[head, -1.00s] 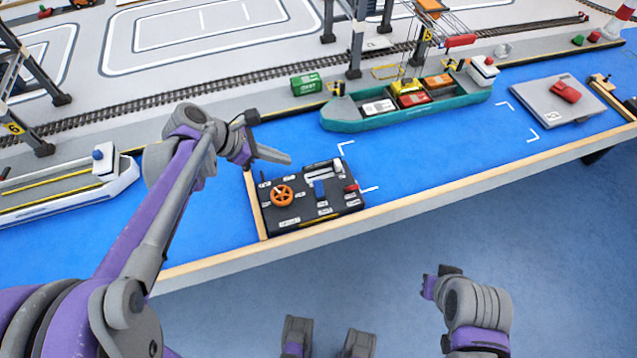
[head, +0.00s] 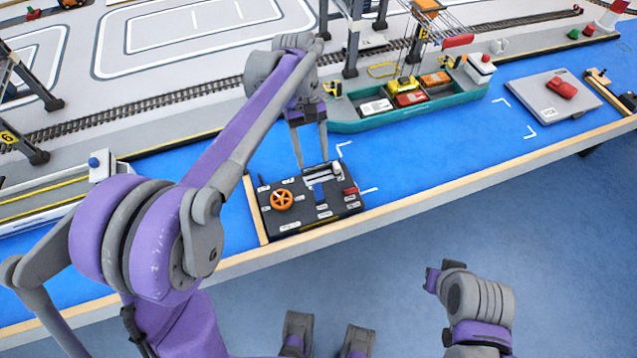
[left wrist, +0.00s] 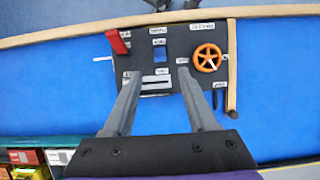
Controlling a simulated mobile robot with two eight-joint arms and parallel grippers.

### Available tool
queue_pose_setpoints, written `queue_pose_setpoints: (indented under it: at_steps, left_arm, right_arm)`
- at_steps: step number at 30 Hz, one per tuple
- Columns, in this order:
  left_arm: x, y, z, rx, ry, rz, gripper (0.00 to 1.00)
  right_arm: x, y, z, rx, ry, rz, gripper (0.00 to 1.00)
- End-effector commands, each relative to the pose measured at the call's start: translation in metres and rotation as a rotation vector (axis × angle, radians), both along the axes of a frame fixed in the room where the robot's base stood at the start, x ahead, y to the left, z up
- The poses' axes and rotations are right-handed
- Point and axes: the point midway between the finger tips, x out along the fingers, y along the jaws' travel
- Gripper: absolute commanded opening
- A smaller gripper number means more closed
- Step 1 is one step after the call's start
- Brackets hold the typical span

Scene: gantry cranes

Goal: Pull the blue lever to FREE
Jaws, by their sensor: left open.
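The black control panel (head: 300,222) lies at the table's near edge. Its blue lever (head: 319,190) sits in the middle, between an orange wheel (head: 281,199) and a red lever (head: 350,190). In the left wrist view the blue lever (left wrist: 160,53) shows just beyond and between the fingertips. My left gripper (head: 312,163) is open and empty, pointing down above the panel's far edge; it also shows in the left wrist view (left wrist: 158,74). It appears apart from the blue lever. The panel's small labels are too blurred to read.
A slotted metal part with a white knob (head: 338,168) lies on the panel's far side. A wooden rail (head: 256,208) borders the panel. The teal ship (head: 440,112) stands beyond, at the right. Blue table surface right of the panel is clear.

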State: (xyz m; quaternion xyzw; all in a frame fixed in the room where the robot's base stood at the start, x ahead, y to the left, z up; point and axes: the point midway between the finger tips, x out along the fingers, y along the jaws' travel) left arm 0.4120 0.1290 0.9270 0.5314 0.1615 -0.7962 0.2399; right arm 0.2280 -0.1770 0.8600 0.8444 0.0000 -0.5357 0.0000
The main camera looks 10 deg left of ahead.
Motion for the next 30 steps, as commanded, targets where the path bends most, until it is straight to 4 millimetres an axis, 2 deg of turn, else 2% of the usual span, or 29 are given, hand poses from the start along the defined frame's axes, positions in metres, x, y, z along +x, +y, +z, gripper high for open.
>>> queue_pose_setpoints:
  at_steps: [9, 15, 20, 28, 30]
  left_arm:
    - [-0.019, -0.013, -0.056, -0.001, -0.001, 0.005, 0.57]
    - [-0.028, -0.019, -0.081, -0.002, -0.001, 0.005, 0.57]
    - [-0.031, -0.02, -0.09, -0.001, -0.001, 0.007, 0.57]
    - [-0.031, -0.021, -0.09, -0.002, -0.001, 0.007, 0.57]
    - [-0.031, -0.021, -0.09, -0.002, -0.001, 0.007, 0.45]
  right_arm:
    - [-0.001, 0.0, -0.007, 0.0, 0.002, 0.0, 0.0]
    - [-0.001, 0.0, -0.009, 0.0, 0.003, 0.0, 0.0]
    - [-0.001, 0.0, -0.01, 0.0, 0.003, 0.0, 0.0]
    - [-0.001, 0.0, -0.009, 0.0, 0.003, 0.0, 0.0]
    - [-0.001, 0.0, -0.009, 0.0, 0.003, 0.0, 0.0]
